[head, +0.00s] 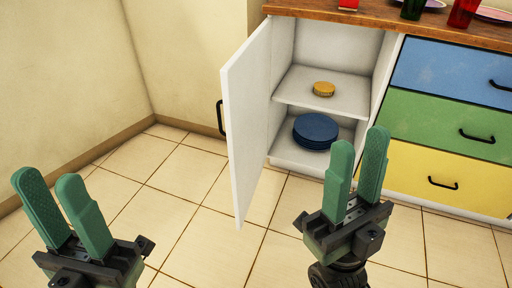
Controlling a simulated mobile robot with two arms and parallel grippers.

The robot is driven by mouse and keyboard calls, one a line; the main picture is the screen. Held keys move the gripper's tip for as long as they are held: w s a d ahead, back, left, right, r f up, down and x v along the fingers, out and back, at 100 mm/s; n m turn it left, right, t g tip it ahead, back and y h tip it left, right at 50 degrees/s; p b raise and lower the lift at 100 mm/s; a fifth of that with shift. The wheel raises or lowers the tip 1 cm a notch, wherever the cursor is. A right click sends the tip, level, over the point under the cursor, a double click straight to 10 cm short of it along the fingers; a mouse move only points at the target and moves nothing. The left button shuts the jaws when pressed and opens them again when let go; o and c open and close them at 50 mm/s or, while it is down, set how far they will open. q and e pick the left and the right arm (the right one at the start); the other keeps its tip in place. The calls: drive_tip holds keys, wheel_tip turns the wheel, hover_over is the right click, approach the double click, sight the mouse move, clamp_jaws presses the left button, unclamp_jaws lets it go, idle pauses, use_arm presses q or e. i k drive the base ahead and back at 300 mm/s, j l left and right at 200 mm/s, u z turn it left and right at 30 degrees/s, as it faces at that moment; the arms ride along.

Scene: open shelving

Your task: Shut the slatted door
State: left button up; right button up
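The cabinet door (245,125) is white and stands wide open, swung out to the left of its cabinet. Its visible face looks plain; I cannot make out slats. A black handle (221,117) sits on its outer side, at the door's left edge in the picture. My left gripper (50,178) is open and empty, low at the left, well apart from the door. My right gripper (361,140) is open and empty, to the right of the door and in front of the cabinet opening in the picture. Neither gripper appears to touch the door.
Inside the cabinet, a yellow round item (324,89) sits on the shelf (296,92) and blue stacked plates (316,128) lie below. Blue, green and yellow drawers (440,121) stand at the right under a wooden counter (390,14). The tiled floor (185,180) left of the door is clear.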

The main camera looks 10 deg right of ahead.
sight(245, 78)
drive_tip(key=j+z, duration=0.1)
drive_tip(key=z, duration=1.35)
drive_tip(key=i+j, duration=0.1)
drive_tip(key=j, duration=0.4)
drive_tip(key=i+j, duration=0.15)
drive_tip(key=j, duration=0.3)
drive_tip(key=i+j, duration=0.1)
drive_tip(key=j, duration=0.4)
drive_tip(key=i+j, duration=0.15)
drive_tip(key=j, duration=0.35)
drive_tip(key=i+j+z, duration=0.1)
drive_tip(key=j, duration=0.35)
drive_tip(key=k+j+z, duration=0.7)
drive_tip(key=i+l, duration=0.05)
